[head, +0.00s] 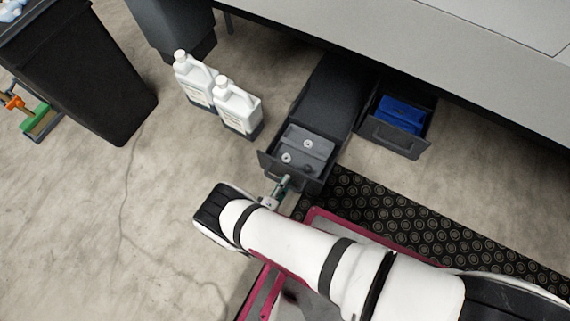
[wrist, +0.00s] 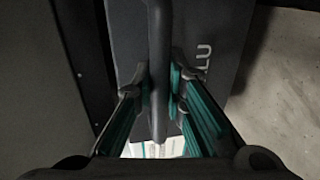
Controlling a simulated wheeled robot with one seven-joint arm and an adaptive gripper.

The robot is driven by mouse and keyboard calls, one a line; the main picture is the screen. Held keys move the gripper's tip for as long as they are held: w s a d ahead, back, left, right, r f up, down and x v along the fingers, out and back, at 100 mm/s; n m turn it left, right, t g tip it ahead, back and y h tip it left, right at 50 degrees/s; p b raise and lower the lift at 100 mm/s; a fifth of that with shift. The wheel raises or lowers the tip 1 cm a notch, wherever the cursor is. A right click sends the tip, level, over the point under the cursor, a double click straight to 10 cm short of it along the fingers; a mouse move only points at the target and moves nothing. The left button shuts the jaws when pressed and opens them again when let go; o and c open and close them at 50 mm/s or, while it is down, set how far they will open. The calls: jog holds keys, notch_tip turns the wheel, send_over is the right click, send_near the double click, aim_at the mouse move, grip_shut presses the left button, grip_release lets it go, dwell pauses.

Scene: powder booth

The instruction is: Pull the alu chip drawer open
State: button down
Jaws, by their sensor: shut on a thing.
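The alu chip drawer (head: 272,166) is a dark grey drawer, standing well out from under the grey bench in the head view. Grey pieces with small light discs show inside it. In the wrist view its front (wrist: 222,35) carries white letters, of which "LU" is readable. A dark bar handle (wrist: 157,45) runs up the middle of that view. My gripper (head: 283,185) is at the drawer front, and its teal-padded fingers in the wrist view (wrist: 159,88) are shut on the handle, one on each side. The contact itself is partly hidden in the head view.
A second open drawer (head: 391,144) with blue contents (head: 401,114) is to the right. Two white jugs (head: 237,108) stand left of the drawer. A black bin (head: 95,80) is farther left. A patterned dark mat (head: 440,215) lies at right; bare floor (head: 90,220) is clear at left.

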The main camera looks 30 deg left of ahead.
jog(key=c, duration=1.6)
grip_release()
